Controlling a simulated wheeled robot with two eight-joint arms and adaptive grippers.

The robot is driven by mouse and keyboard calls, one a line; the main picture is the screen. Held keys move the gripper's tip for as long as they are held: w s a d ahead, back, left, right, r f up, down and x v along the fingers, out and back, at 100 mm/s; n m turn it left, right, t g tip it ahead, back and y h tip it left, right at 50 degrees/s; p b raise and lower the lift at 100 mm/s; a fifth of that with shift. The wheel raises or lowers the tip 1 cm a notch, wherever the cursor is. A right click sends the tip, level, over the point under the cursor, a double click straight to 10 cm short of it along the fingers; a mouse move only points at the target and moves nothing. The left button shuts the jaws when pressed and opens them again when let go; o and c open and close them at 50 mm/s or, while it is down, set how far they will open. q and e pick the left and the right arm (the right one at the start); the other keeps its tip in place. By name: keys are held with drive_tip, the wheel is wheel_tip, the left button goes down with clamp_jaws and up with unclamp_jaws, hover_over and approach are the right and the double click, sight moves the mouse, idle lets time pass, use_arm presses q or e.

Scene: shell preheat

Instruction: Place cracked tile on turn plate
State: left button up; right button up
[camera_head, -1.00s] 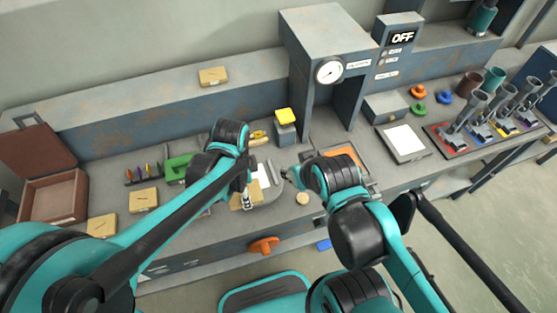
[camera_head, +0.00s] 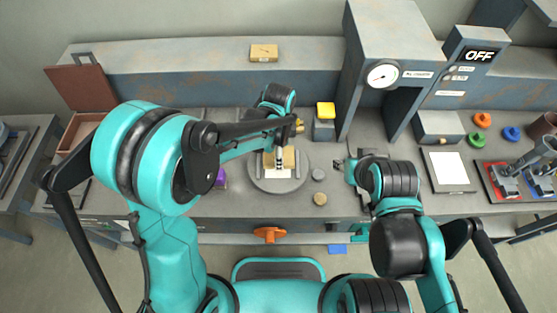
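The round grey turn plate (camera_head: 298,182) sits on the bench in the middle of the head view, with a white square (camera_head: 278,173) on top. A tan tile (camera_head: 290,158) is over the middle of the plate at my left gripper (camera_head: 280,164). The gripper's narrow fingers point down and seem closed on the tile. Whether the tile touches the plate and any crack are too small to tell. My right gripper (camera_head: 342,163) is right of the plate, apart from it; its finger opening is unclear. Another tan tile (camera_head: 264,53) lies on the back ledge.
A yellow-topped block (camera_head: 325,112) stands behind the plate to the right. Two small round pieces, one grey (camera_head: 318,174) and one tan (camera_head: 320,198), lie right of it. A tall press with a gauge (camera_head: 382,76) stands behind.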

use_arm(q)
drive_tip(key=shift+w+a+f, duration=0.15)
drive_tip(key=shift+f, duration=0.05)
drive_tip(key=shift+f+b, duration=0.75)
drive_tip(key=shift+f, duration=1.2)
drive_tip(key=shift+f, duration=0.15)
drive_tip(key=o, duration=1.4)
